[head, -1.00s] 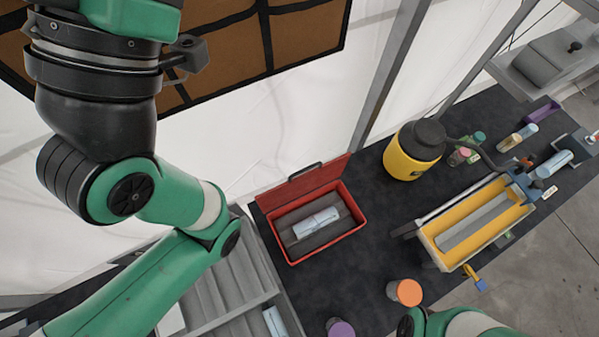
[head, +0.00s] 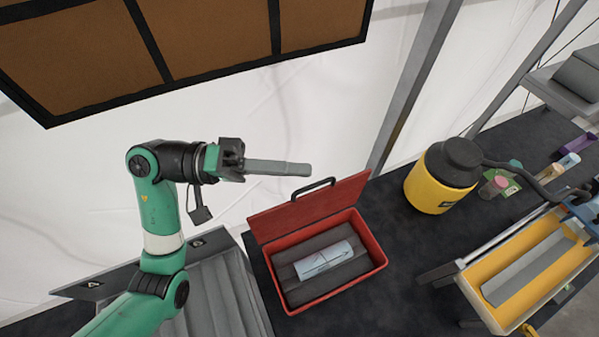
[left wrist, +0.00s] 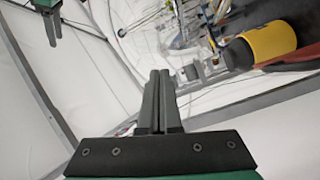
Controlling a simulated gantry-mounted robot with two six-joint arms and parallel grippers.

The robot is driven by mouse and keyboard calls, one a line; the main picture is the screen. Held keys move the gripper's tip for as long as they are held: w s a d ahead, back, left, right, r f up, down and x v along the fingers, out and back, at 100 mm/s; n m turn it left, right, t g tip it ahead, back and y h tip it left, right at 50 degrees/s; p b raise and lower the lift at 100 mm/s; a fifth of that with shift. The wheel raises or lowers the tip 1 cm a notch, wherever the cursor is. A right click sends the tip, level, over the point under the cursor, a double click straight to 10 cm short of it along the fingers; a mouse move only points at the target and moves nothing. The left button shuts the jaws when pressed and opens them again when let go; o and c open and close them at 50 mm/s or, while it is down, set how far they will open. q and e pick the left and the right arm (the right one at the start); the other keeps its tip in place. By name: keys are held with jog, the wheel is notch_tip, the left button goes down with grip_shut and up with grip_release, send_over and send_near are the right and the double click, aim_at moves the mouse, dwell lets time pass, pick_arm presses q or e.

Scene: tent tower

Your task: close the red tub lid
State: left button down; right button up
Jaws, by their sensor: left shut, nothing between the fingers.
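The red tub (head: 372,262) stands on the dark table with its lid (head: 312,205) open, standing up along its back edge. The lid has a dark handle (head: 313,188) on its upper edge. A pale rolled item (head: 324,260) lies on the grey lining inside the tub. My left gripper (head: 308,169) is shut and empty, in the air just above and left of the lid handle, pointing right. Its closed fingers also show in the left wrist view (left wrist: 160,80). A red strip (left wrist: 300,64) at the right edge there may be the lid.
A yellow drum with a black top (head: 437,185) stands right of the tub. A yellow tray (head: 481,283) is at the lower right. A grey ribbed case (head: 210,297) lies left of the tub. White tent wall and a steel pole (head: 412,90) are behind.

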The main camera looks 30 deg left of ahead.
pick_arm(q)
jog(key=a+f+n+t+y+b, duration=0.25)
jog(key=a+f, duration=0.25)
jog(key=f, duration=0.3)
jog(key=a+f+n+t+y+b, duration=0.1)
jog(key=a+f+n+b, duration=0.15)
jog(key=a+f, duration=0.4)
jog(key=r+p+x, duration=0.1)
jog(key=x, duration=1)
jog(key=shift+f, duration=0.45)
pick_arm(e)
notch_tip(320, 180, down, 7)
jog(key=shift+f, duration=0.2)
pick_arm(q)
jog(key=shift+d, duration=0.15)
